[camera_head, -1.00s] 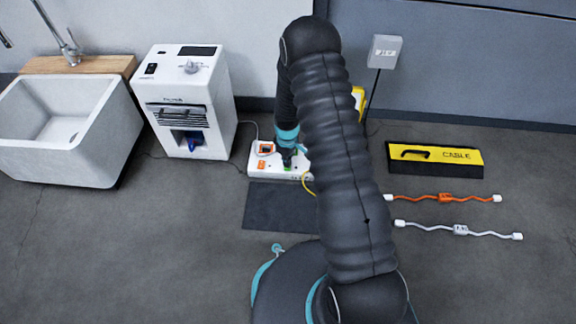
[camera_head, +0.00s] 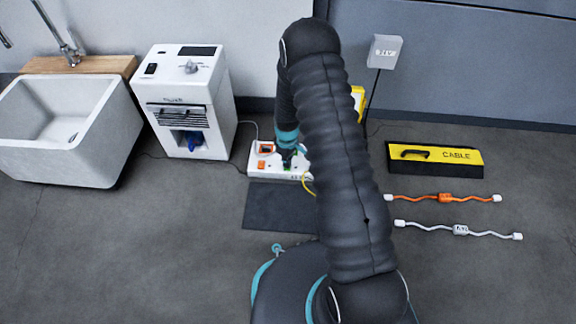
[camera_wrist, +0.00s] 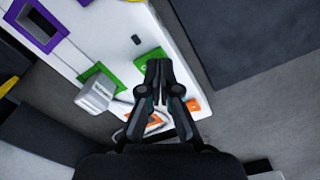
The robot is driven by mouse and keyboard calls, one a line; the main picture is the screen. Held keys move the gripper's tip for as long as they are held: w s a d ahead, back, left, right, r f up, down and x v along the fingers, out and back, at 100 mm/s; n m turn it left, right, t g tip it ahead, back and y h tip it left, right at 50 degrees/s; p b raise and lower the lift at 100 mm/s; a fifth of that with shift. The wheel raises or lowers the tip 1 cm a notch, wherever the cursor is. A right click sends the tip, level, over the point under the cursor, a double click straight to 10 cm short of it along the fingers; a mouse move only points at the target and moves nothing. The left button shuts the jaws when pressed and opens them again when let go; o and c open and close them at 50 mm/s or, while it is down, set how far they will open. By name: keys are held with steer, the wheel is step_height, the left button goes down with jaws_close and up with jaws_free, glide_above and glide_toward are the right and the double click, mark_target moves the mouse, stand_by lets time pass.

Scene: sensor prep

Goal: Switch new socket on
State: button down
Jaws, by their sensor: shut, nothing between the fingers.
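A white power strip (camera_head: 256,173) lies on the floor. In the wrist view the strip (camera_wrist: 112,22) has colour-framed sockets: a purple socket (camera_wrist: 37,25), a green socket (camera_wrist: 97,76) and an orange socket (camera_wrist: 153,121). A green switch (camera_wrist: 147,58) and an orange switch (camera_wrist: 193,106) sit along its edge. A whitish plug (camera_wrist: 95,96) is at or beside the green socket. My gripper (camera_wrist: 159,68) is shut and empty, its tips over the green switch and partly covering it. I cannot tell whether they touch it, nor the switch's state. My gripper (camera_head: 288,160) also shows above the strip in the head view.
A white machine (camera_head: 185,105) stands left of the strip, beside a sink (camera_head: 90,145). A dark mat (camera_head: 275,208) lies in front. A yellow cord runs near the strip.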

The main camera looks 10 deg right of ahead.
steer(key=shift+f, duration=0.95)
stand_by(0.5)
steer(key=shift+r, duration=0.1)
steer(key=shift+r+p, duration=1.85)
steer(key=shift+r, duration=1.6)
